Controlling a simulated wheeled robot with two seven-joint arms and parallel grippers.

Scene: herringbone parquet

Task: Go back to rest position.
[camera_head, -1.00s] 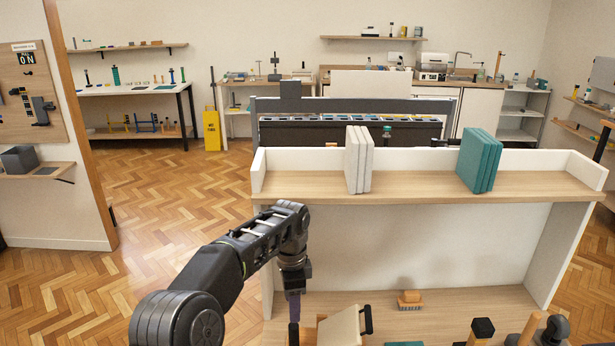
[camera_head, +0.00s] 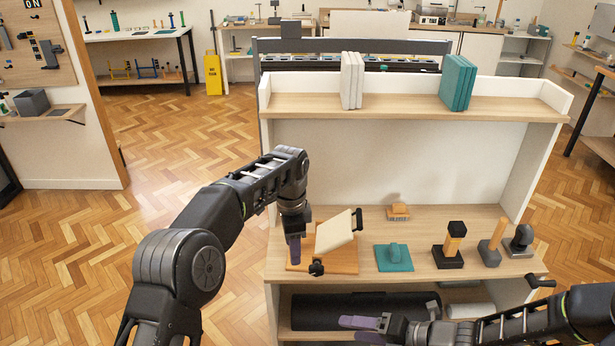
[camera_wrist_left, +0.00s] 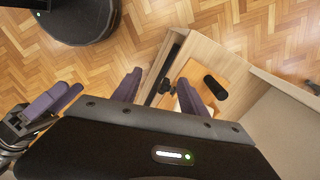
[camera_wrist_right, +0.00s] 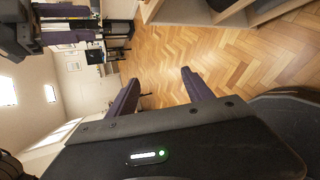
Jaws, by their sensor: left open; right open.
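My left gripper (camera_head: 295,242) hangs at the left edge of the workbench, in front of a wooden board with a cream panel and black handle (camera_head: 335,232). In the left wrist view its purple fingers (camera_wrist_left: 157,88) are apart with nothing between them. My right gripper (camera_head: 362,330) is low at the front of the bench, by the lower shelf, pointing left in the head view. In the right wrist view its fingers (camera_wrist_right: 158,88) are apart and empty, with parquet floor beyond.
On the bench stand a brush (camera_head: 398,211), a teal block on a plate (camera_head: 394,258), a black-and-wood tool (camera_head: 450,247) and other tools. White (camera_head: 351,80) and teal panels (camera_head: 458,82) stand on the upper shelf. A black roll (camera_head: 350,311) lies on the lower shelf. Parquet on the left is clear.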

